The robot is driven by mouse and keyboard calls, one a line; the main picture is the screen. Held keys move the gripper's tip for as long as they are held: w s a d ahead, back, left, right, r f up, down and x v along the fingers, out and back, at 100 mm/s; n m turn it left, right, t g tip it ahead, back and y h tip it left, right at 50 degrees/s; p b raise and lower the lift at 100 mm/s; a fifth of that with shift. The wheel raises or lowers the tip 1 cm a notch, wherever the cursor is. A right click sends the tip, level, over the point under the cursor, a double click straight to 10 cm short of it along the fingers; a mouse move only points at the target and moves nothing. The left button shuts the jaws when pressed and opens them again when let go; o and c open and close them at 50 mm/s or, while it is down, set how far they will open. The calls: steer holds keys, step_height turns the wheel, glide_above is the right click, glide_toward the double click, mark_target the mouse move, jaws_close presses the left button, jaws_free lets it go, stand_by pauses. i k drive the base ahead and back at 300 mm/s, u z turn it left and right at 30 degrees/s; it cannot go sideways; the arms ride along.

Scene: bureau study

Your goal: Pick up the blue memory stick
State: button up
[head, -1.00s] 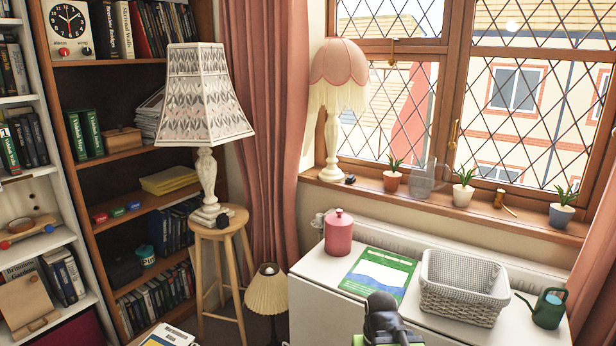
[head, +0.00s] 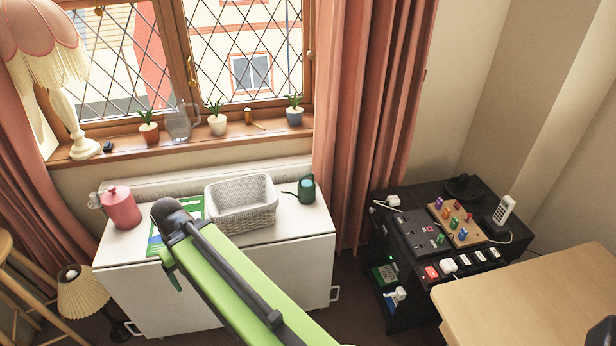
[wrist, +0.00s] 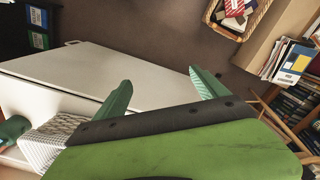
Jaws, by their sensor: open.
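I cannot make out the blue memory stick for certain in either view. A small dark item (head: 107,146), perhaps blue, lies on the windowsill beside the pink lamp's foot in the head view; it is too small to identify.
The white table (head: 280,243) holds a pink canister (head: 121,207), a pale basket (head: 247,223) and a green watering can (head: 306,189). Potted plants and a clear jug (head: 178,124) line the sill. A black unit (head: 395,235) and wooden desk (head: 545,300) stand right.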

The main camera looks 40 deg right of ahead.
mark_target(463, 234)
steer(key=z, duration=1.8)
steer(key=i, duration=0.8)
steer(key=z, duration=0.1)
